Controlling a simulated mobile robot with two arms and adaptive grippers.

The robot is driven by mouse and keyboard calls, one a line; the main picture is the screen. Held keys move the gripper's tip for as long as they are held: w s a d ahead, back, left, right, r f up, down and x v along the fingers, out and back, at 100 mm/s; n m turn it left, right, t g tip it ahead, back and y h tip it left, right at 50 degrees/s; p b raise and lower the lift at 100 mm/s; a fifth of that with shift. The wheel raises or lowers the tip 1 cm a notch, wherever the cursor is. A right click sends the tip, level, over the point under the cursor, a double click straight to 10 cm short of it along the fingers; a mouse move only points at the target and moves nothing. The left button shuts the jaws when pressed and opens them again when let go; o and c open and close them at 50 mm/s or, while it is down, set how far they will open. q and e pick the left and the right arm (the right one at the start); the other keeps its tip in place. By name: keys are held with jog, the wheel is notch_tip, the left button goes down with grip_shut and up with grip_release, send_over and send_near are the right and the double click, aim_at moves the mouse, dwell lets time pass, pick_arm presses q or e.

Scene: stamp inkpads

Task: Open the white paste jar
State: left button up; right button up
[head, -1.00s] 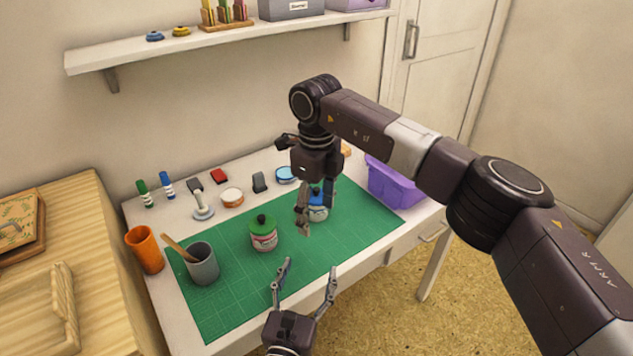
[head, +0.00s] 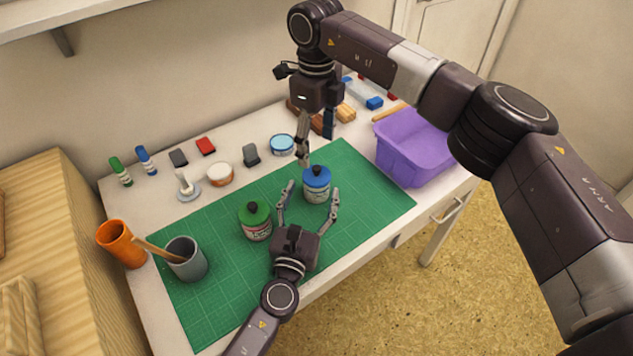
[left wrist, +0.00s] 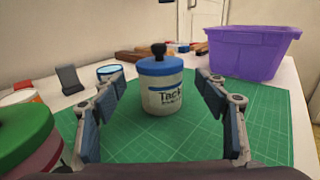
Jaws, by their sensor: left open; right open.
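A white jar with a blue lid and dark knob (head: 317,190) stands upright on the green cutting mat (head: 365,200); its label reads "Tack" in part. It also shows in the left wrist view (left wrist: 162,92), straight ahead. My left gripper (head: 312,188) is open and low over the mat, its fingertips on either side of this jar with gaps showing. My right gripper (head: 316,150) is open, pointing down above and just behind the jar, holding nothing. A second jar with a green lid and reddish label (head: 256,222) stands to the left, close beside my left gripper.
A purple bin (head: 412,155) stands at the right. A grey cup with a wooden stick (head: 187,260) and an orange cup (head: 122,243) are at the left. Stamps, inkpads, small tins and bottles line the table's back.

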aim_at(313, 189)
pick_arm(q)
jog(key=x, duration=0.4)
jog(key=shift+f, duration=0.1)
pick_arm(e)
jog(key=shift+w+f, duration=0.1)
pick_arm(q)
jog(key=shift+w+d, duration=0.1)
jog(key=shift+w, duration=0.4)
